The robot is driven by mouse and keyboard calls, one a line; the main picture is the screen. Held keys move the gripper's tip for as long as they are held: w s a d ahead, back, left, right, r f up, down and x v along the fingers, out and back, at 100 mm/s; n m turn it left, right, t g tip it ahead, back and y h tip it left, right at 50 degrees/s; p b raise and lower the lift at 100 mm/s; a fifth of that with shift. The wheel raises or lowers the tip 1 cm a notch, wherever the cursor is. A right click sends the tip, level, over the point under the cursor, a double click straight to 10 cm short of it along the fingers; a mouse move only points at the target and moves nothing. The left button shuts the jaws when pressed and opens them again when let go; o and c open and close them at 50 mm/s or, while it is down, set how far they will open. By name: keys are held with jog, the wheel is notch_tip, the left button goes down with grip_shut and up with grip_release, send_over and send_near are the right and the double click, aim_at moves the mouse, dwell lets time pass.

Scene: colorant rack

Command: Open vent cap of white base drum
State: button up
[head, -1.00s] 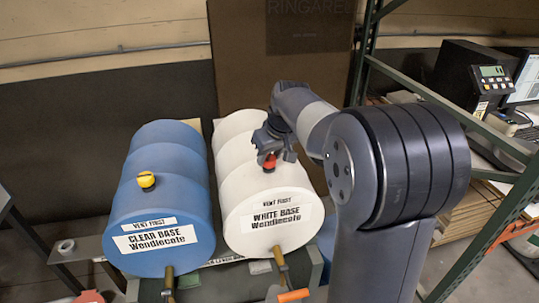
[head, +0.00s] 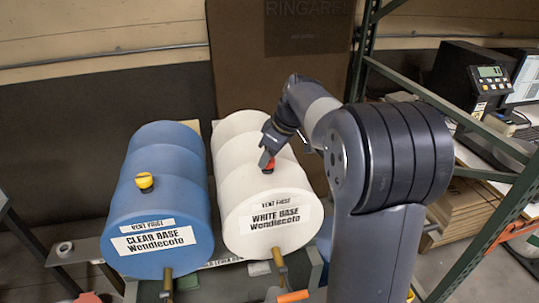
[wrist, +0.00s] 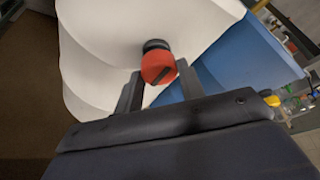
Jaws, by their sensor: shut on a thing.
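The white base drum (head: 240,182) lies on its side on the right of the drum pair, its label facing front. Its red vent cap (head: 268,166) sits on top of the drum, partly hidden by my gripper (head: 266,158) in the head view. In the wrist view the red cap (wrist: 159,68) sits on a dark neck against the white drum (wrist: 105,55). The two fingers of my gripper (wrist: 158,86) stand on either side of the cap, shut on it. I cannot tell how far the cap is turned.
A blue clear base drum (head: 160,205) with a yellow cap (head: 144,181) lies close on the left. An orange-handled valve (head: 292,296) is below the white drum's front. A green rack post (head: 500,215) stands at the right.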

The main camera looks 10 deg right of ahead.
jog(key=o, duration=1)
jog(key=b+v, duration=0.1)
jog(key=v, duration=0.9)
jog(key=shift+r, duration=0.35)
jog(key=shift+s, duration=0.1)
jog(key=p+x, duration=0.1)
jog(key=x, duration=0.9)
jog(key=shift+f, duration=0.4)
